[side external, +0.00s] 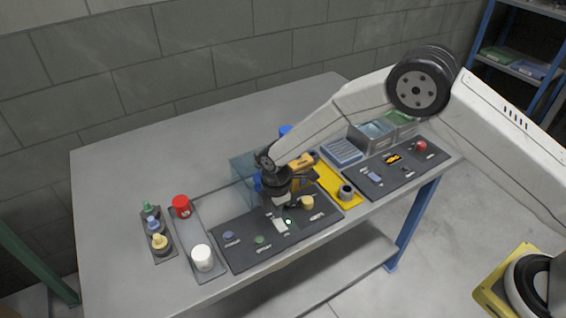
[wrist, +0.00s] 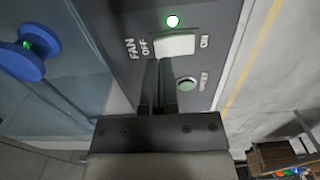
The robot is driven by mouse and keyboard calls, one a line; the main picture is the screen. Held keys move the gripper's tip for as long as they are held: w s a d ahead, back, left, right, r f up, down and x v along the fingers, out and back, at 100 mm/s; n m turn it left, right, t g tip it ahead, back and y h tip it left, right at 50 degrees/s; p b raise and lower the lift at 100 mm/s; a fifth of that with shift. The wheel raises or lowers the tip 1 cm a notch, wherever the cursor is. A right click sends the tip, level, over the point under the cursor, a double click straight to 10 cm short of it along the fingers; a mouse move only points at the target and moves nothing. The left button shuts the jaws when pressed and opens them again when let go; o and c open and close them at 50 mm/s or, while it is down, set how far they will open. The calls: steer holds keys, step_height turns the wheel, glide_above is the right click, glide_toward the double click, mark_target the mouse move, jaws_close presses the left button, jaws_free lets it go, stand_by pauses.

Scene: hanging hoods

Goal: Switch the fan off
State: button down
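The fan switch is a white rocker (wrist: 175,45) on a dark panel, marked FAN, with OFF on its left side and ON on its right in the wrist view. It also shows below my gripper in the side view (side external: 279,226). A green lamp (wrist: 173,21) beside the switch is lit. My gripper (wrist: 160,64) has its two fingers together and empty, with the tips at the switch's lower edge, near the OFF side. I cannot tell whether they touch it. In the side view my gripper (side external: 280,204) is low over the panel.
A round button (wrist: 186,84) sits close to the switch. A blue knob-like object (wrist: 30,50) and clear glass (wrist: 70,95) are at left in the wrist view. A red-capped jar (side external: 181,206), a white jar (side external: 203,257) and a yellow tray (side external: 327,180) stand around the panel.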

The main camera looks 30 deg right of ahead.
steer(key=shift+f, duration=0.95)
stand_by(0.9)
steer(key=shift+r, duration=3.5)
steer(key=shift+r, duration=0.1)
steer(key=shift+d+r, duration=0.15)
steer(key=shift+d, duration=0.1)
steer(key=s+d+r+m+t, duration=0.1)
steer(key=s+d+r+m, duration=0.4)
steer(key=s+d+m, duration=0.4)
steer(key=s+d+r+m+t, duration=0.1)
steer(key=s+d+r+m, duration=0.5)
steer(key=s+d+m, duration=0.3)
steer(key=s+d, duration=0.2)
steer(key=shift+s+r+t, duration=0.25)
steer(key=shift+s+t, duration=0.05)
